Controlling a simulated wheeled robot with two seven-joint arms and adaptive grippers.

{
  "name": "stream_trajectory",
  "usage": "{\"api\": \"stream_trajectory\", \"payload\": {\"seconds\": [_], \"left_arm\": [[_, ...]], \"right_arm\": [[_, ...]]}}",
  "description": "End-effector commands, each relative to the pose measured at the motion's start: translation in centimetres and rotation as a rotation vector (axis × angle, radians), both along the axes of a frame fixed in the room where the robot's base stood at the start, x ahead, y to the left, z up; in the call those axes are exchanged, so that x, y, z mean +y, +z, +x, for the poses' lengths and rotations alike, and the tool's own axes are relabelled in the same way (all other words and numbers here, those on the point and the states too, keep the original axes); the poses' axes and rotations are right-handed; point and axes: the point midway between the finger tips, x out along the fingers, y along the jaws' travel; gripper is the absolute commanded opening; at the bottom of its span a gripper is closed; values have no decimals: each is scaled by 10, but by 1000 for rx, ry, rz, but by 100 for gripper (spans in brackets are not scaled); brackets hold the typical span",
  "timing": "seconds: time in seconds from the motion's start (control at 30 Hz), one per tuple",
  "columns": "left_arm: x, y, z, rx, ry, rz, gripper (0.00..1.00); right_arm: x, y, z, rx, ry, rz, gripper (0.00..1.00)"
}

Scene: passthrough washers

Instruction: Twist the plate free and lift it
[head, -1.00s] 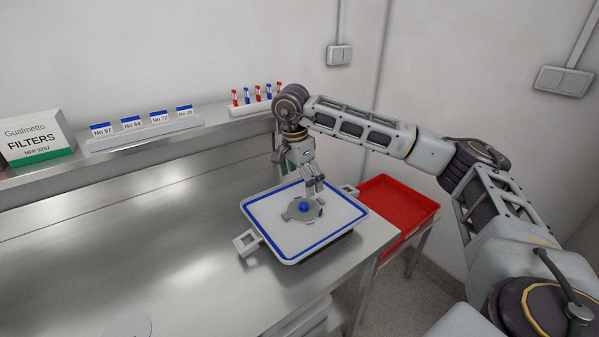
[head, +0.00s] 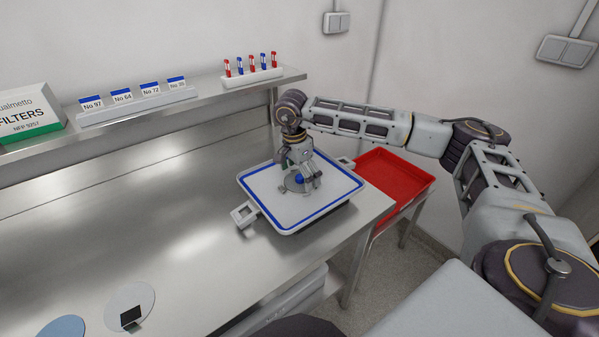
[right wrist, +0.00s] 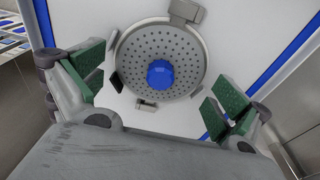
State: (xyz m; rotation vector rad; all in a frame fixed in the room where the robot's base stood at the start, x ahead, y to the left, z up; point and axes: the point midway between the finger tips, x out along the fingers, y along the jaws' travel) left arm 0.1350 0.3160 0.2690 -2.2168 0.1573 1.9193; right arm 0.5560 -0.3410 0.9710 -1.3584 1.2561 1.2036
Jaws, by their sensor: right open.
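The plate (right wrist: 139,65) is a round grey perforated disc with a blue knob (right wrist: 161,74) at its middle. It lies flat on a white tray with a blue border (head: 328,208), and several small grey clips stand around its rim. In the head view the plate (head: 292,187) is partly hidden by my gripper. My right gripper (head: 311,178) is above the plate, pointing down. In the right wrist view its green-padded fingers (right wrist: 165,88) are spread wide on either side of the plate, with nothing between them touching. My left gripper is not in view.
A red bin (head: 397,185) stands right of the steel table (head: 150,230). A shelf behind holds a filters box (head: 28,115), numbered cards (head: 137,103) and a rack of red and blue tubes (head: 252,76). Two discs (head: 131,303) lie at the table's front left.

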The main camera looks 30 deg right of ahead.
Motion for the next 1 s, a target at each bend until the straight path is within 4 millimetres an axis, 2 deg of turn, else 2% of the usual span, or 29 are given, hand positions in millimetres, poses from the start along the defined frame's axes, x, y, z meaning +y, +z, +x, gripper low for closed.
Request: {"api": "stream_trajectory", "payload": {"seconds": [0.17, 0.2, 0.9, 0.97, 1.0], "left_arm": [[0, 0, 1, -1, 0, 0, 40], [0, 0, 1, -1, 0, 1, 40], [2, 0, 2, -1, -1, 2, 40], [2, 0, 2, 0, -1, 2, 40], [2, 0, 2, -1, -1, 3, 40]], "right_arm": [[0, 0, 0, 0, 0, 0, 100], [0, 0, 0, 0, 0, 0, 97], [0, -1, -1, 3, 0, -1, 7], [0, -1, -1, 3, 0, -1, 0], [0, -1, -1, 3, 0, -1, 0]]}}
